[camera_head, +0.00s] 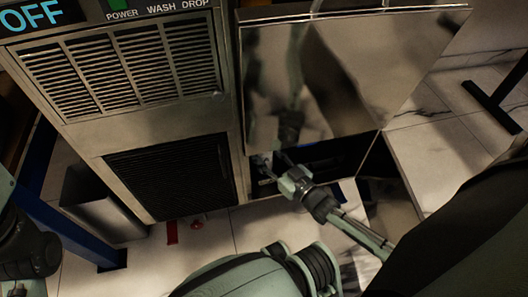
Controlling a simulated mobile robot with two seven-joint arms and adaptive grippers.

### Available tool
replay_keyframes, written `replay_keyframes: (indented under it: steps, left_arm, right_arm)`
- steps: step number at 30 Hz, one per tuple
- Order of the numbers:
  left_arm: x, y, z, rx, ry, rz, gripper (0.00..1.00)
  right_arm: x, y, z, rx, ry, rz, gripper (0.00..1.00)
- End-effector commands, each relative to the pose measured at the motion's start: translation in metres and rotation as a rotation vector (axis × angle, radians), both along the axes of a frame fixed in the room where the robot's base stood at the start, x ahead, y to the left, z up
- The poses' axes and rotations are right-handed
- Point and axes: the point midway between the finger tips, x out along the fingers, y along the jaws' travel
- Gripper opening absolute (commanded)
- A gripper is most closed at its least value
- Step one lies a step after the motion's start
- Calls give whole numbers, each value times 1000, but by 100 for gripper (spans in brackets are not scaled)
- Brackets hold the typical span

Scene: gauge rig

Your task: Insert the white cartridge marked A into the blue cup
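I cannot make out a white cartridge marked A or a blue cup in the head view. My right gripper (268,169) reaches from the right into a dark opening (325,158) below a shiny metal panel. Its two thin fingers look spread apart, with nothing clearly held between them. The inside of the opening is dark and mostly hidden. Part of my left arm shows at the left edge; its fingers are not visible.
A metal machine with vents (145,70) and a black grille (172,175) stands left of the opening. The shiny panel (340,75) overhangs my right gripper. A grey bin (105,215) and a blue post (75,235) stand at the left. Pale tiled floor lies below.

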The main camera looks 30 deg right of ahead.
Motion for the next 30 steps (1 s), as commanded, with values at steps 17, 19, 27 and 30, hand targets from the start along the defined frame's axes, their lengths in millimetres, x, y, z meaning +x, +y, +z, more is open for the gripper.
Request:
replay_keyframes:
  steps: [17, 19, 27, 30]
  left_arm:
    - [0, 0, 3, 0, -1, 0, 61]
    - [0, 0, 3, 0, -1, 0, 61]
    - [0, 0, 4, 0, -1, 0, 61]
    - [0, 0, 6, 0, -1, 0, 61]
  right_arm:
    - [0, 0, 1, 0, -2, 0, 6]
    - [0, 0, 1, 0, -2, 0, 6]
    - [0, 0, 1, 0, -2, 0, 6]
    - [0, 0, 2, 0, -2, 0, 6]
